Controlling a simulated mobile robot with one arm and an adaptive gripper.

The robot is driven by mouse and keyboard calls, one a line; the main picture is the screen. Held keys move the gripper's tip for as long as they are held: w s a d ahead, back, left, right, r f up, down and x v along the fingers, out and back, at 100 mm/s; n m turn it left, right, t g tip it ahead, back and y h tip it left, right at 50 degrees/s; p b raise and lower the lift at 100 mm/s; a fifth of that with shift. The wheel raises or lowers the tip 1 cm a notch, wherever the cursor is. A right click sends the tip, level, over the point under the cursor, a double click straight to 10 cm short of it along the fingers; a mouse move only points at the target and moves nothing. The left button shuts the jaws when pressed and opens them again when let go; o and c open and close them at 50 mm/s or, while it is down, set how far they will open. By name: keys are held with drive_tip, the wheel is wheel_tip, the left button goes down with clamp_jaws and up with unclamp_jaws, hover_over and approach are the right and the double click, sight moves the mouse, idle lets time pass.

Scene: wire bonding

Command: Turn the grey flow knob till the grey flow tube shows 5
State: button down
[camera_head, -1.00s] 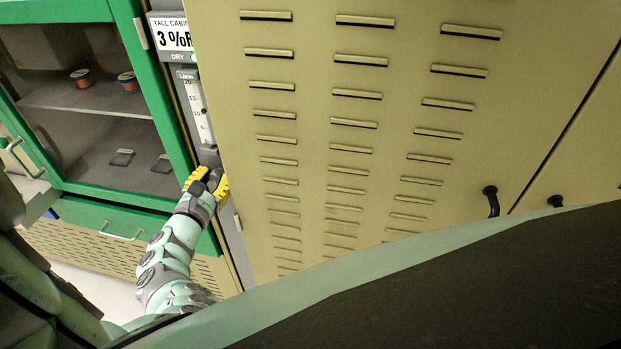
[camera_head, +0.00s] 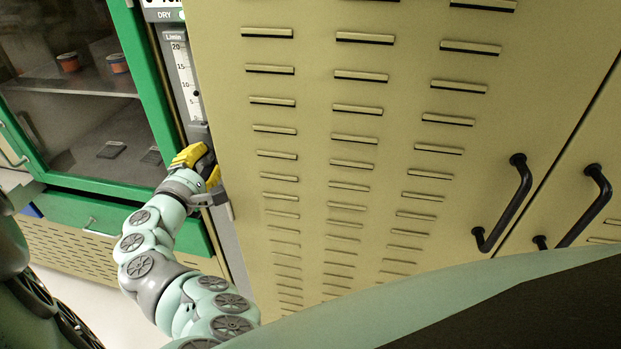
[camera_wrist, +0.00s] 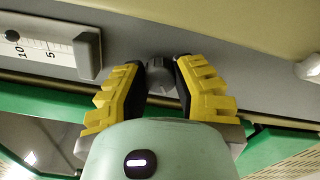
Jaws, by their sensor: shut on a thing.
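The grey flow knob (camera_wrist: 162,76) shows in the wrist view, between the dark pads of my gripper (camera_wrist: 160,64). My gripper's yellow-backed fingers are shut on it from both sides. In the head view my gripper (camera_head: 207,166) is at the narrow grey panel just below the flow tube (camera_head: 186,80), and it hides the knob. The tube has a white L/min scale marked 20, 15, 10 and 5. In the wrist view the lower part of the tube (camera_wrist: 40,52) shows a dark round float a little above the 10 mark.
A beige slotted cabinet door (camera_head: 390,120) with black handles stands right of the panel. A green-framed glass cabinet (camera_head: 145,90) stands to its left, with spools on a shelf. In the wrist view a pale rounded part (camera_wrist: 308,68) is at the right edge.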

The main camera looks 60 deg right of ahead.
drive_tip(key=m+b, duration=0.1)
drive_tip(key=m, duration=0.1)
drive_tip(key=m+b, duration=0.4)
drive_tip(key=shift+s+d+f, duration=0.1)
drive_tip(key=shift+d+f, duration=0.05)
drive_tip(key=shift+f, duration=0.1)
drive_tip(key=shift+r+m+b, duration=0.15)
drive_tip(key=shift+m+b, duration=1.55)
drive_tip(key=shift+m, duration=0.3)
drive_tip(key=c, duration=0.7)
unclamp_jaws()
drive_tip(key=shift+o, duration=0.2)
drive_tip(key=v, duration=0.7)
drive_tip(key=shift+a, duration=0.35)
